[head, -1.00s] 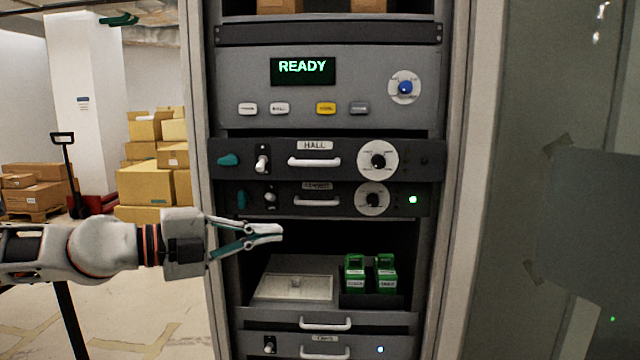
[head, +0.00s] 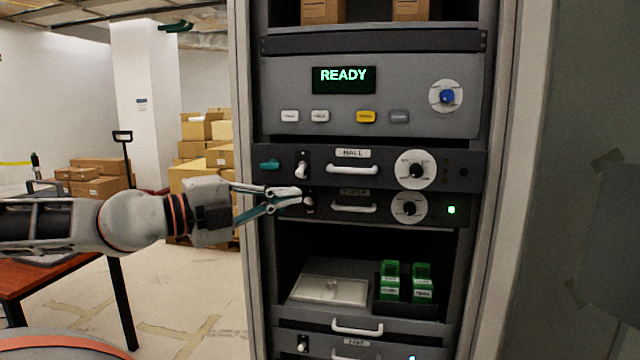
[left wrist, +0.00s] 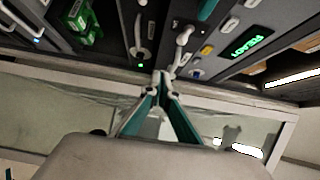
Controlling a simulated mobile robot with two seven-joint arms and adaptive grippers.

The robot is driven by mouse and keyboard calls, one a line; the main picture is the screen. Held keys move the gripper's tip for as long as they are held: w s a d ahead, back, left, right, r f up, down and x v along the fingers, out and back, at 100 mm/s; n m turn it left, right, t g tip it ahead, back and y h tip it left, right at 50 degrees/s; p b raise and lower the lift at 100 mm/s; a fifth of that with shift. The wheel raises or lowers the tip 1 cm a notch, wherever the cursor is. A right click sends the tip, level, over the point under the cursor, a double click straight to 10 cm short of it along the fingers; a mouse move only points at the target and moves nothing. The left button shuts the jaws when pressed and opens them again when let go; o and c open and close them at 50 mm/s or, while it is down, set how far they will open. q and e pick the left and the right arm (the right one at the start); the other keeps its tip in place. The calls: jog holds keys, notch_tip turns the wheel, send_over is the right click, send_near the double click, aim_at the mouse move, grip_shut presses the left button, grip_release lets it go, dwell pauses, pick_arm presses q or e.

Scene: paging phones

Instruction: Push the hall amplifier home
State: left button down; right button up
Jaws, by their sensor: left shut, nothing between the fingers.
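The hall amplifier (head: 467,168) is a dark rack unit labelled HALL, with a white handle (head: 352,169), a teal latch (head: 269,164), a white toggle and a round dial. It stands out a little further than the unit below it. Its right-hand indicator looks dark. My left gripper (head: 299,192) is shut and empty, in front of the lower left of the hall unit and the left end of the unit below. Whether it touches either cannot be told. The left wrist view shows its closed fingertips (left wrist: 161,76) near the rack front. My right gripper is not in view.
Below is a similar unit (head: 385,208) with a green light. Above is the READY panel (head: 400,80). An open bay lower down holds a drawer with green modules (head: 421,283). The rack's left post (head: 243,100) is close to my arm. A red-brown table (head: 40,275) stands left.

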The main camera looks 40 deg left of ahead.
aim_at(333, 183)
pick_arm(q)
jog(key=w+p, duration=0.1)
jog(key=w, duration=0.2)
jog(key=w+p, duration=0.1)
jog(key=w, duration=0.2)
jog(key=w+p, duration=0.1)
jog(key=w, duration=0.2)
jog(key=shift+w+a, duration=0.25)
jog(key=shift+w+a, duration=0.1)
jog(key=shift+w+a, duration=0.15)
jog(key=shift+w, duration=0.15)
jog(key=w+a, duration=0.2)
jog(key=w, duration=0.1)
jog(key=w+a, duration=0.1)
jog(key=w, duration=0.1)
jog(key=shift+w+p, duration=0.1)
jog(key=shift+p, duration=0.2)
jog(key=shift+w+a, duration=0.1)
jog(key=shift+a, duration=0.15)
jog(key=shift+r, duration=0.2)
